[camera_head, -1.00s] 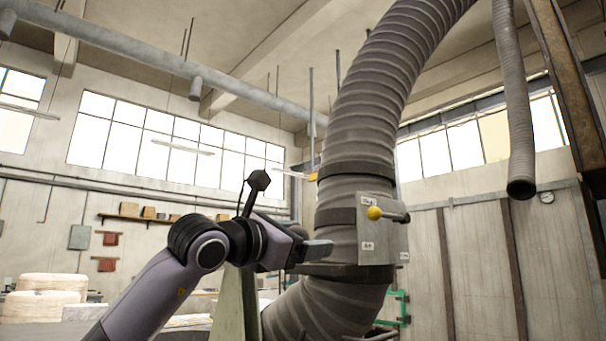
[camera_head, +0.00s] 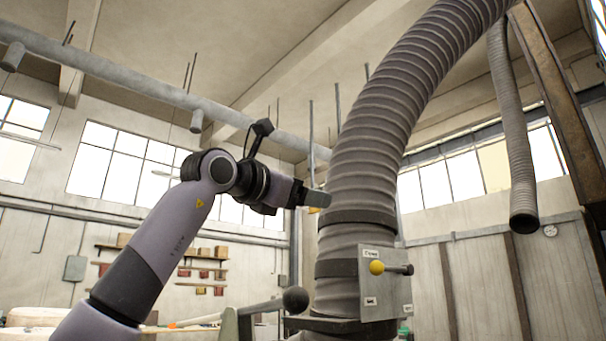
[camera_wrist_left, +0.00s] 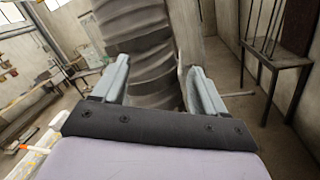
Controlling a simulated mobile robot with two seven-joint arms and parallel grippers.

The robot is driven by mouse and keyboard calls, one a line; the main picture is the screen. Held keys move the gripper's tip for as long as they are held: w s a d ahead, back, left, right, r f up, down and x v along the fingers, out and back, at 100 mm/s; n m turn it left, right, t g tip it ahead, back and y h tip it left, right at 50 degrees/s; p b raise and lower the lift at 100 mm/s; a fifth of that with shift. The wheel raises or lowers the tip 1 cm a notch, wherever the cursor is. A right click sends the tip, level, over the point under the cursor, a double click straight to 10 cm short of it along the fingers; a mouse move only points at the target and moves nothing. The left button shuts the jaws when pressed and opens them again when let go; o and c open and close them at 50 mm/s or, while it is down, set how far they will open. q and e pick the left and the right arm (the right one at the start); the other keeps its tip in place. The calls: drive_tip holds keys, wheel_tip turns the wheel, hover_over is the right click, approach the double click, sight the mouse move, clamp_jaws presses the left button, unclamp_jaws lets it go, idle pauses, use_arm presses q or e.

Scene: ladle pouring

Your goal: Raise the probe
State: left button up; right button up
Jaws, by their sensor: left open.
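I cannot tell for sure which thing is the probe. My left gripper (camera_head: 316,198) is raised to the left of the thick grey ribbed duct (camera_head: 372,140). In the left wrist view its two fingers (camera_wrist_left: 158,66) are apart, with nothing held between them and the duct (camera_wrist_left: 145,45) beyond. A dark ball knob (camera_head: 295,299) is below the gripper. A small yellow piece (camera_head: 313,210) is partly hidden by the fingers. My right gripper is not in view.
A thinner hose (camera_head: 515,150) hangs at the right. Shelves with boxes (camera_head: 205,262) are on the back wall. A dark table (camera_wrist_left: 275,60) is at the right in the wrist view. The air above the gripper looks clear.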

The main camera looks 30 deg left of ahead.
use_arm(q)
drive_tip(key=shift+r, duration=1.05)
